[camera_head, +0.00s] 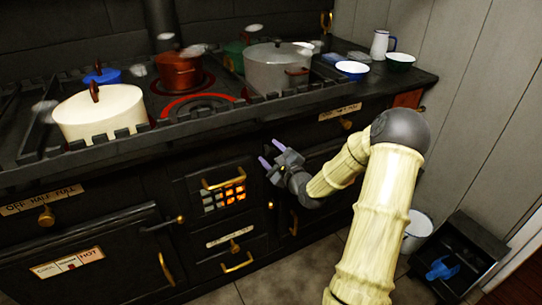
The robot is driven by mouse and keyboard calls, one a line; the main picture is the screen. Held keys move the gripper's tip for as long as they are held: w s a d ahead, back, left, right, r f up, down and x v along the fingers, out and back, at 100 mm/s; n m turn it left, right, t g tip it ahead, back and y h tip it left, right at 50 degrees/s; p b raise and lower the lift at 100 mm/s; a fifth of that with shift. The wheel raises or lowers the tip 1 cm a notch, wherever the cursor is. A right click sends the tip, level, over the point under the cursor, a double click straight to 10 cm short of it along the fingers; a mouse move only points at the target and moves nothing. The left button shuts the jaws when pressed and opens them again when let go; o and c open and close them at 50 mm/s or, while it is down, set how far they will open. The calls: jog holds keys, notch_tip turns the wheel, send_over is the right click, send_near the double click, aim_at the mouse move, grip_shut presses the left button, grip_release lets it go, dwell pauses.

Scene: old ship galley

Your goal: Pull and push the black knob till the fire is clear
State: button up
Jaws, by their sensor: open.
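The black stove's firebox door (195,187) has a brass handle (223,180) and a small grate with orange fire (225,196) glowing behind it. My gripper (271,154) is just right of and above this door, in front of the stove. Its two purple-tipped fingers are apart and nothing shows between them. I cannot make out a black knob for certain against the dark stove front; my gripper and wrist hide part of that front. A brass knob (234,246) sits on the labelled drawer below the fire.
Above, a rail (190,125) edges the stove top, which bears a cream pot (100,113), a red pot (178,72) and a grey pot (275,70). A glowing red ring (198,105) lies between them. A black bin (462,255) and white bucket (418,228) stand on the floor at right.

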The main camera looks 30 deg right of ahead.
jog(key=shift+w, duration=0.25)
jog(key=shift+c, duration=0.2)
